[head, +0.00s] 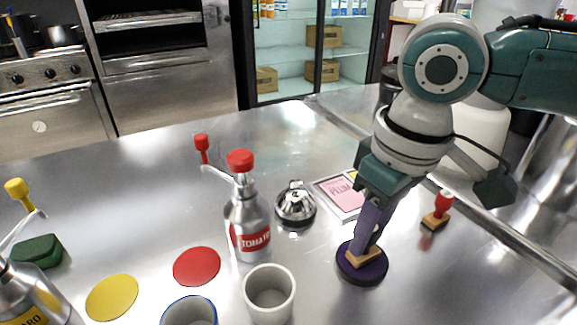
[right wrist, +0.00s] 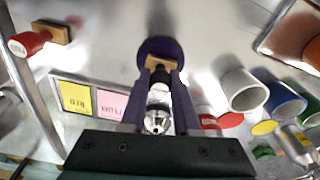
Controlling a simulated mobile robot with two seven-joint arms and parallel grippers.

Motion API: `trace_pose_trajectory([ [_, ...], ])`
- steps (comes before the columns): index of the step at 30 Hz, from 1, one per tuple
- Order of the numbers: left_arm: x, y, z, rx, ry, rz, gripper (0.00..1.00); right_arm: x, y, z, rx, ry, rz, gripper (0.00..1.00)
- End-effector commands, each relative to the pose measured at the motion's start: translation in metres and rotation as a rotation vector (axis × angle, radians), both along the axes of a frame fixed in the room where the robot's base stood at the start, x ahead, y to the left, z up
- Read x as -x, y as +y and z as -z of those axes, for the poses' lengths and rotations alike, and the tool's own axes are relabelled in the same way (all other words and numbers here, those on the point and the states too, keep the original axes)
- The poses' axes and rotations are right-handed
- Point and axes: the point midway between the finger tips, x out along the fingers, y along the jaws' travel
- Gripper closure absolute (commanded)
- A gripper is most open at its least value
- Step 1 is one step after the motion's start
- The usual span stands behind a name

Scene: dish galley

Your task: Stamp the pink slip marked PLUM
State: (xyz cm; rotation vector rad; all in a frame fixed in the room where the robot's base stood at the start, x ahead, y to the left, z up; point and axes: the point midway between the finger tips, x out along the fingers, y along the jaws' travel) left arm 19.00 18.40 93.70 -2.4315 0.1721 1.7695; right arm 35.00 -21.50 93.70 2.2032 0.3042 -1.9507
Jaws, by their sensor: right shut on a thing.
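The pink slip marked PLUM (head: 346,197) lies in a flat holder behind my right gripper, partly covered by my arm. It also shows in the right wrist view (right wrist: 112,105), beside a yellow slip (right wrist: 75,97). My right gripper (head: 367,240) points down, its fingers shut on a stamp with a wooden base (head: 360,258); the fingers mostly hide its handle. The stamp's base is at the round purple pad (head: 376,272), seeming to rest on it. It shows over the pad (right wrist: 158,46) in the right wrist view. My left gripper is not in view.
A red-handled stamp (head: 443,203) stands to the right. A silver bell (head: 295,206), tomato bottle (head: 250,222) and white cup (head: 269,294) stand to the left. A red disc (head: 197,266) and yellow disc (head: 111,297) lie farther left. The steel counter behind the bell is clear.

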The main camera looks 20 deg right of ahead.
Motion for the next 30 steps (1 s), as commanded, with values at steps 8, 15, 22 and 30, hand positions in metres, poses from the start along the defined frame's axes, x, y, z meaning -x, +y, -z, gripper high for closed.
trace_pose_trajectory([
  [8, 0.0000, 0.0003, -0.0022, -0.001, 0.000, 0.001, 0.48, 0.0001, -0.0003, 0.0003, 0.001, 0.001, 0.000, 1.00],
  [15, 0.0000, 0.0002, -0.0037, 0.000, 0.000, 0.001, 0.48, 0.0002, -0.0006, 0.0007, 0.002, 0.000, 0.000, 1.00],
  [22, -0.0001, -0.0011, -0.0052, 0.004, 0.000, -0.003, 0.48, 0.0004, -0.0007, 0.0013, 0.002, 0.001, 0.000, 1.00],
  [30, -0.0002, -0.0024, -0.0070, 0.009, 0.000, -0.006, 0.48, 0.0007, -0.0009, 0.0019, 0.003, 0.002, 0.000, 1.00],
])
